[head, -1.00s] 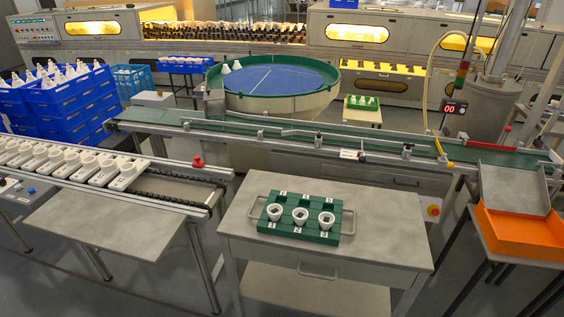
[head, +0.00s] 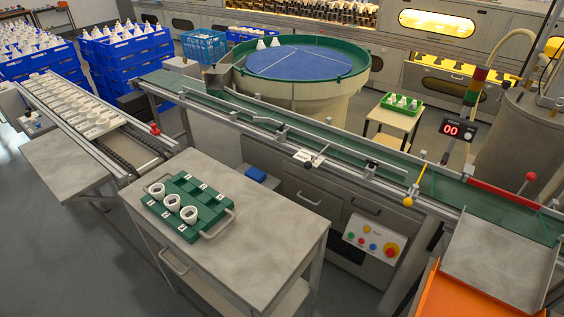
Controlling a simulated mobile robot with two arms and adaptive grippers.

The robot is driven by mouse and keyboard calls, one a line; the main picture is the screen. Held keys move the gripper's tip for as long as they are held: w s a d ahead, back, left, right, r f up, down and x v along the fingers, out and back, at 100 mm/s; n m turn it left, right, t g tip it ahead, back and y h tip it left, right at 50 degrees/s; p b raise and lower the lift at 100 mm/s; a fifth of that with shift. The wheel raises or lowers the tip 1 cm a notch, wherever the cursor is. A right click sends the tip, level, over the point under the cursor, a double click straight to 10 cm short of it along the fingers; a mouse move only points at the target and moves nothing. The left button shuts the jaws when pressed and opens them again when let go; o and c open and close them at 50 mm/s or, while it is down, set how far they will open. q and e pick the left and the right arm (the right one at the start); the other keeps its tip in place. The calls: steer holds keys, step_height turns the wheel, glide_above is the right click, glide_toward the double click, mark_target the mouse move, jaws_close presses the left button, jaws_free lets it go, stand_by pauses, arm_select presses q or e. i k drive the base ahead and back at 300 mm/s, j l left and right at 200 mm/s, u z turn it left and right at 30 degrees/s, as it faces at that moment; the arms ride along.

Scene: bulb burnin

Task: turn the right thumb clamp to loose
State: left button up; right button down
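A green conveyor belt (head: 345,158) runs from upper left to lower right, with a metal guide rail (head: 250,116) along its near side. Several small clamps and brackets sit along the rail. A yellow-knobbed lever (head: 408,201) stands further right on the rail. The fittings are too small to tell which one is the right thumb clamp, or whether it is tight or loose. Neither of my grippers is in view.
A grey cart (head: 265,236) in front carries a green tray (head: 212,213) with white sockets. A button panel (head: 372,240) is below the conveyor. A round blue-topped table (head: 300,63) stands behind. An orange bin (head: 450,300) and metal chute (head: 495,255) are at lower right. Floor is free at lower left.

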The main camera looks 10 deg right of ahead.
mark_target(372, 164)
steer(key=k+l, duration=0.1)
steer(key=l, duration=0.95)
steer(key=k+l, duration=0.15)
steer(key=l, duration=0.4)
